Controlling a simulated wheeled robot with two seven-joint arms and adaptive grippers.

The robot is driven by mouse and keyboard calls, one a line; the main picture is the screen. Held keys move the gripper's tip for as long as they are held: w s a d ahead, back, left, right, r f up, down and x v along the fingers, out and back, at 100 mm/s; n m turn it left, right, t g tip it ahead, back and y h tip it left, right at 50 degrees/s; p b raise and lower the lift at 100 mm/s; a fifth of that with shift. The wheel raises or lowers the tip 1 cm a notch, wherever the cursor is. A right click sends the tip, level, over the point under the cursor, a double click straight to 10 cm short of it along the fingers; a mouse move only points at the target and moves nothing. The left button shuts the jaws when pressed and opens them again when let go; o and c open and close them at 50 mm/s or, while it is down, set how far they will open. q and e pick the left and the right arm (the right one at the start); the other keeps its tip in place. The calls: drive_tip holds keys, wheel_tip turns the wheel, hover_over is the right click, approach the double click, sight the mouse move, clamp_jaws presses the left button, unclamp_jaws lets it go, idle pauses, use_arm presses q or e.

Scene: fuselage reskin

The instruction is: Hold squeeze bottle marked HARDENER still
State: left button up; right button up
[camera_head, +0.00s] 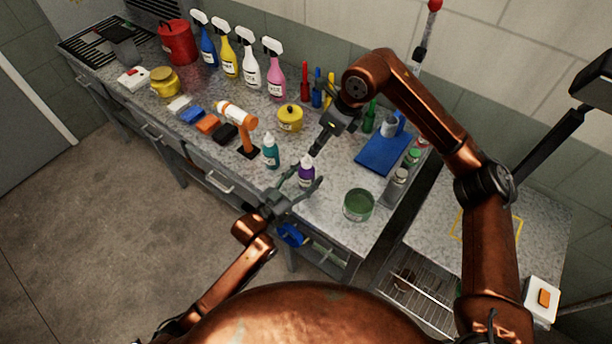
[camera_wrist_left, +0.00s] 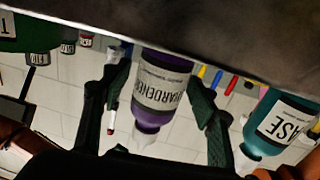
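The purple squeeze bottle (camera_head: 306,172) stands upright near the front edge of the workbench. In the left wrist view the HARDENER bottle (camera_wrist_left: 163,92) appears upside down, its label readable and its pale nozzle pointing down the picture. My left gripper (camera_head: 304,180) has one finger on each side of it. My right gripper (camera_head: 315,152) points down just behind and above the bottle's nozzle. Its fingers look close together, but their gap is hidden.
A teal bottle (camera_head: 270,152) stands left of the purple one, also in the left wrist view (camera_wrist_left: 275,125). An orange tool (camera_head: 246,130) stands behind it. A green tub (camera_head: 358,204) is at right, a blue mat (camera_head: 383,152) behind. Spray bottles line the wall.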

use_arm(q)
drive_tip(key=c, duration=1.2)
idle(0.4)
